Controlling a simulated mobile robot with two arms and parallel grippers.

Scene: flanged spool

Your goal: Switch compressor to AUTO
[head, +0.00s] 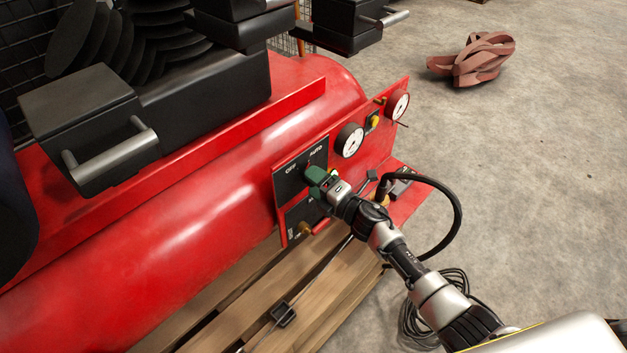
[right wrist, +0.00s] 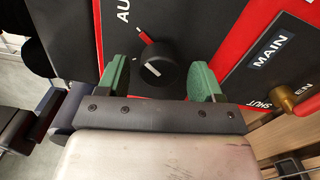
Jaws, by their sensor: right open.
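The compressor (head: 200,225) is a large red tank with a control panel on its right end. A black plate labelled OFF and AUTO (head: 291,170) sits on that panel. In the right wrist view the black selector knob (right wrist: 155,70) shows a short white line, lying diagonally. Part of the AUTO label (right wrist: 123,12) shows above left of it. My right gripper (head: 318,180) is at this plate and hides the knob in the head view. Its green fingers stand open on either side of the knob, with a visible gap at each side. My left gripper is not in view.
Two white gauges (head: 349,140) sit right of the plate. A MAIN valve plate (right wrist: 272,52) with a brass fitting (right wrist: 282,98) is beside the knob. A black hose (head: 455,205) loops near my right arm. Red straps (head: 475,60) lie on the open concrete floor.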

